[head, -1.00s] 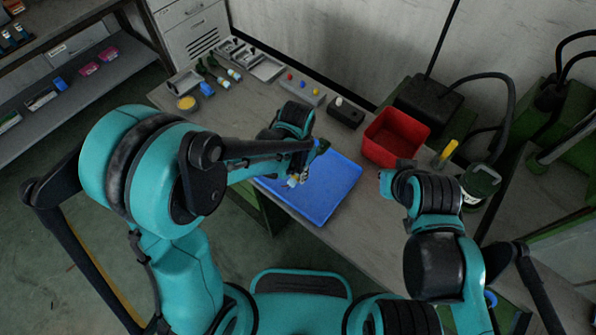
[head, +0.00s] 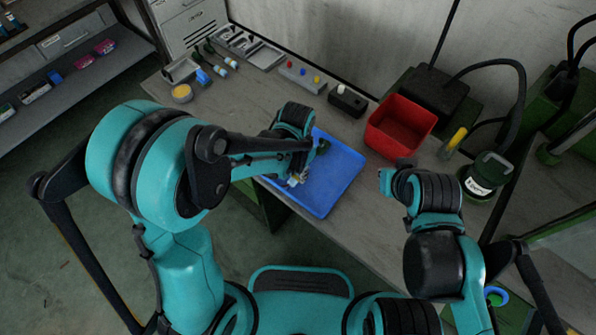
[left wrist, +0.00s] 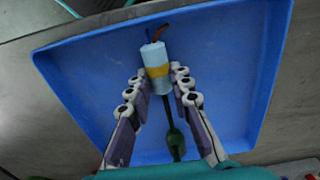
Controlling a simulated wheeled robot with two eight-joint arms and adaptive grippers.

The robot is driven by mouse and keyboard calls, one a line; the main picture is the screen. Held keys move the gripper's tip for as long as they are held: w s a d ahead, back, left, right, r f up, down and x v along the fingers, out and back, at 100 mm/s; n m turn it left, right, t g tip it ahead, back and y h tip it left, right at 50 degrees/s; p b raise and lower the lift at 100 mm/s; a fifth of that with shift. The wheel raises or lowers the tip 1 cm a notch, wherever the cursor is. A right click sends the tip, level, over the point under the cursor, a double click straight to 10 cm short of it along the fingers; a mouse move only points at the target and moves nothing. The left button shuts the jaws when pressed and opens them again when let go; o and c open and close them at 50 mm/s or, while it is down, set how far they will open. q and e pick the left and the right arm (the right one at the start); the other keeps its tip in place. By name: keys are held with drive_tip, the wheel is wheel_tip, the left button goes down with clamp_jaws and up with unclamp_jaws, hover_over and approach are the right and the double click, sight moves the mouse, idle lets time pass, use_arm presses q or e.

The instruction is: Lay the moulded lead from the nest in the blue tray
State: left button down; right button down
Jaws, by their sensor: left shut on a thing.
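The moulded lead (left wrist: 155,62) has a pale blue cylindrical end with a yellow band, short coloured wires at its tip, and a dark cable with a green part. My left gripper (left wrist: 160,80) is shut on it near the yellow band. The blue tray (left wrist: 85,62) lies behind and below the lead in the left wrist view; I cannot tell whether they touch. In the head view, my left gripper (head: 297,180) is over the left part of the blue tray (head: 335,185), partly hidden by my arm. My right gripper's fingers do not show; the nest is not identifiable.
A button box (head: 301,76) and a dark box (head: 347,100) stand behind. Small parts and trays lie at the back left.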

use_arm(q)
drive_tip(key=c, duration=1.3)
unclamp_jaws()
wheel_tip(320, 180, up, 12)
drive_tip(key=shift+r, duration=0.1)
drive_tip(key=shift+a, duration=0.1)
drive_tip(key=s+a+r+n+t, duration=0.1)
drive_tip(key=s+a+n+t, duration=0.1)
drive_tip(key=a, duration=0.2)
drive_tip(key=s+a+r+n+t, duration=0.1)
drive_tip(key=s+a+n+t, duration=0.1)
drive_tip(key=a, duration=0.3)
drive_tip(key=s+a+r+n+t, duration=0.1)
drive_tip(key=s+a+n+t, duration=0.1)
drive_tip(key=a, duration=0.3)
drive_tip(key=shift+s+a+r+n+t, duration=0.15)
drive_tip(key=shift+s+n+t, duration=0.1)
drive_tip(key=shift+s, duration=0.15)
drive_tip(key=shift+s+a+r+n+t, duration=0.15)
drive_tip(key=shift+s+t, duration=0.1)
drive_tip(key=shift+s, duration=0.15)
